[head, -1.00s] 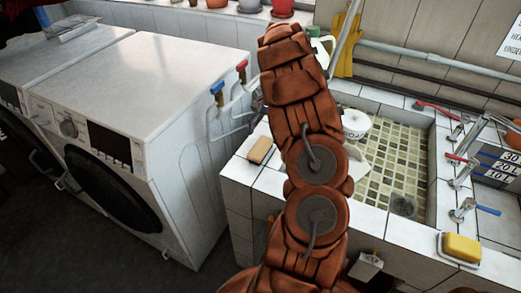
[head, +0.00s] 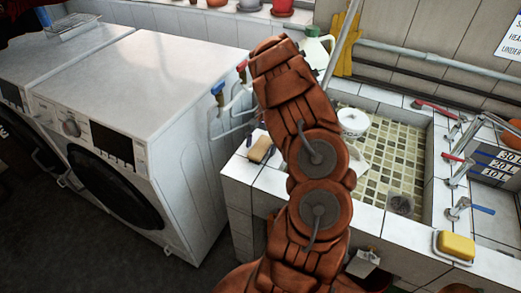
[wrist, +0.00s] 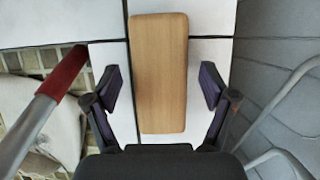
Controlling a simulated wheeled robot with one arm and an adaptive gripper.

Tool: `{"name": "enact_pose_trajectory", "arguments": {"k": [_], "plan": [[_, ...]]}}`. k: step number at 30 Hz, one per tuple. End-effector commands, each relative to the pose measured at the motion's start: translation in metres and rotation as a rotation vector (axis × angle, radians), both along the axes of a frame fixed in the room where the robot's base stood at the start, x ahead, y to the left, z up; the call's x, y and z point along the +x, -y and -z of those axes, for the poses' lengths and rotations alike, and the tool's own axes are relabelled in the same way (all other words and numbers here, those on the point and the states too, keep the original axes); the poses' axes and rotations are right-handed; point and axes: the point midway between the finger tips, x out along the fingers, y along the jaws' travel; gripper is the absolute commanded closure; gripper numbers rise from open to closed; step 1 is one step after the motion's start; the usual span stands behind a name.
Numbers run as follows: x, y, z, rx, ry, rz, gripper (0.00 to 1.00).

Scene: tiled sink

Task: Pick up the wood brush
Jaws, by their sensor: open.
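The wood brush (wrist: 158,75) is a plain light-brown block with rounded corners. In the wrist view it lies lengthwise on white tiles. In the head view it lies on the left tiled ledge of the sink (head: 261,149). My gripper (wrist: 160,88) is open, with one dark finger on each side of the brush's lower half. Gaps show between both fingers and the brush, and I cannot tell the height between them. In the head view my arm hides most of the gripper.
The sink basin (head: 392,155) holds a white lidded pot (head: 353,121). A yellow sponge (head: 456,244) sits at the front right ledge. The washing machine (head: 140,110) stands left of the sink. A red-ended metal bar (wrist: 65,72) is left of the gripper.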

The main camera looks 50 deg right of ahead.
Motion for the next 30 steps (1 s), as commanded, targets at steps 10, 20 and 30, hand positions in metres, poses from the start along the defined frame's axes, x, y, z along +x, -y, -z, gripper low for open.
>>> {"name": "enact_pose_trajectory", "arguments": {"k": [10,20,30], "plan": [[0.0005,-0.0007,0.0037,0.001,0.0,-0.002,0.17],[0.0,-0.0001,0.0047,0.0,0.0,-0.001,0.17],[-0.0001,-0.0002,0.0048,0.001,0.0,0.0,0.39]]}}
